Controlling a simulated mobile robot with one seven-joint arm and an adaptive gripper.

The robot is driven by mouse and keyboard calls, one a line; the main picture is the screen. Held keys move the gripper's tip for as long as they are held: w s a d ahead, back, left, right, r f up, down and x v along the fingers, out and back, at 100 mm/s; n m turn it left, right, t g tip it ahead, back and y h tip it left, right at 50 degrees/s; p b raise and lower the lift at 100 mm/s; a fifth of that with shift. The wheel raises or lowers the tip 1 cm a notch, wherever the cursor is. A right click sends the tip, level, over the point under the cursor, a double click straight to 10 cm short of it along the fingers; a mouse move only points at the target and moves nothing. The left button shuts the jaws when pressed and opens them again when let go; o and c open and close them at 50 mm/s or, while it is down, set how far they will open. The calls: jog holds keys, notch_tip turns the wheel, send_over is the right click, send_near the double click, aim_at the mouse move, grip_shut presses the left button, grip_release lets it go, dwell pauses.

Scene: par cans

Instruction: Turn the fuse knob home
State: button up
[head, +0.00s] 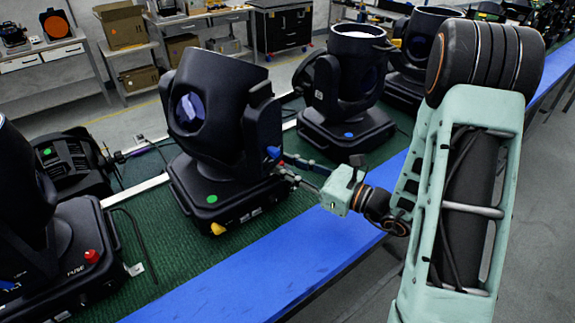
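A red knob (91,256) sits on the base of the black moving-head light (60,255) at the lower left, beside lettering that appears to read FUSE. The middle black light (215,125) has a yellow knob (217,228) low on its base and a blue knob (273,152) on its yoke side. My gripper (281,163) reaches in from the right, at the right side of the middle light.
The lights stand on a green mat (150,240) with a blue front edge (270,265). Another light (345,90) stands behind my gripper, and more follow at the upper right. A black cable (137,240) lies between the left and middle lights. Shelves and boxes (122,25) stand behind.

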grip_shut()
jog(key=shift+w+n+g+y, duration=0.1)
jog(key=shift+n+g+y, duration=0.2)
jog(key=shift+g, duration=0.1)
jog(key=n+g, duration=0.1)
jog(key=g+y, duration=0.1)
jog(key=n+g+b, duration=0.1)
jog(key=shift+w+d+f+n+y, duration=0.1)
jog(key=shift+w+d+n+y, duration=0.15)
jog(key=shift+n+y, duration=0.05)
jog(key=shift+w+n+g+y, duration=0.2)
jog(key=shift+n+g+y, duration=0.15)
jog(key=shift+n+g, duration=1.05)
jog(key=shift+w+n+g+y, duration=0.15)
jog(key=shift+n+g+y, duration=0.4)
jog(key=shift+g, duration=1.55)
jog(key=shift+n, duration=0.25)
jog(key=shift+o, duration=0.2)
grip_release()
